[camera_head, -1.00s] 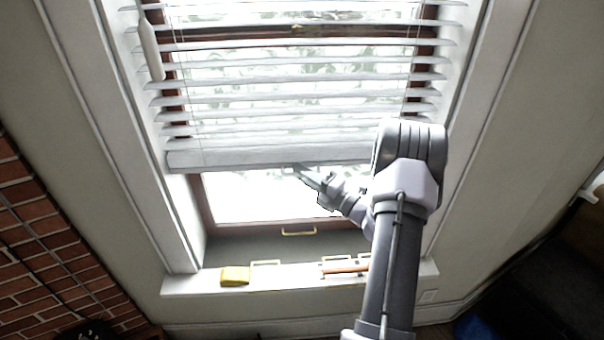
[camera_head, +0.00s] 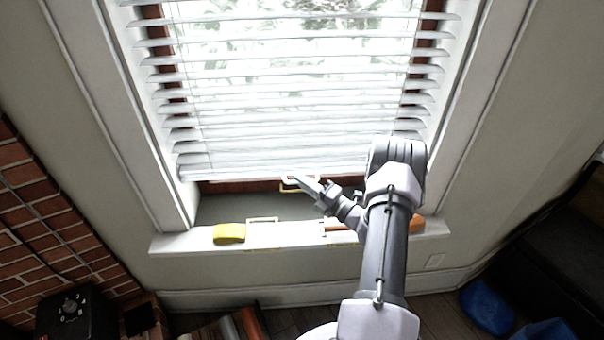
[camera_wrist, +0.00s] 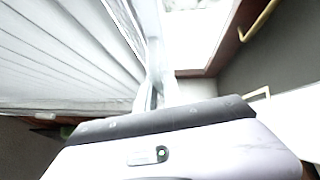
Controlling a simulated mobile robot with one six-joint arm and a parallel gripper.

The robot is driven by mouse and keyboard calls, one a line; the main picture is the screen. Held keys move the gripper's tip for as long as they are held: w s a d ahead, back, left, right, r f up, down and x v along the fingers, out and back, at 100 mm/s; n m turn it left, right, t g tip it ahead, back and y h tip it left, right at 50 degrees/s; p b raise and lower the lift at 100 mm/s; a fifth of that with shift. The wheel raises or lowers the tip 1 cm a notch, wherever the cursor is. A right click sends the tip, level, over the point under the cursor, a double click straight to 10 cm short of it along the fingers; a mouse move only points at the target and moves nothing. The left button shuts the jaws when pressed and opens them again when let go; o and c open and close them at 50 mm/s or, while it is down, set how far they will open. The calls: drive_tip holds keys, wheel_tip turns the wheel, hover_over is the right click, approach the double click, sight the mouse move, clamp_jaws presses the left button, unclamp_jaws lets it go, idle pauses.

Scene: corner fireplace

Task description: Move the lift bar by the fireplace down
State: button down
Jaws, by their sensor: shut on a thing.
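The lift bar (camera_head: 235,173) is the white bottom rail of the window blind (camera_head: 290,98). In the head view it hangs low in the window, just above the sill recess. My gripper (camera_head: 302,181) is at the bar's lower edge, right of its middle, and is shut on it. The fingertips are small in the head view, and the exact contact is hard to make out. In the wrist view the blind's slats (camera_wrist: 65,50) fill the left side, and the gripper (camera_wrist: 158,92) reaches up to the bar's edge.
The window sill (camera_head: 195,241) juts out below, with a yellow block (camera_head: 229,233) and an orange-handled object (camera_head: 416,224) on it. A brick wall (camera_head: 45,225) stands left and blue items (camera_head: 487,305) lie at the lower right.

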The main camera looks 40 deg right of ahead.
drive_tip(key=shift+f+b, duration=0.75)
drive_tip(key=shift+f, duration=1.05)
drive_tip(key=c, duration=1.5)
unclamp_jaws()
drive_tip(key=shift+s, duration=0.15)
drive_tip(key=p+v, duration=0.3)
drive_tip(key=v, duration=1.4)
drive_tip(key=shift+p, duration=0.3)
drive_tip(key=shift+s, duration=0.1)
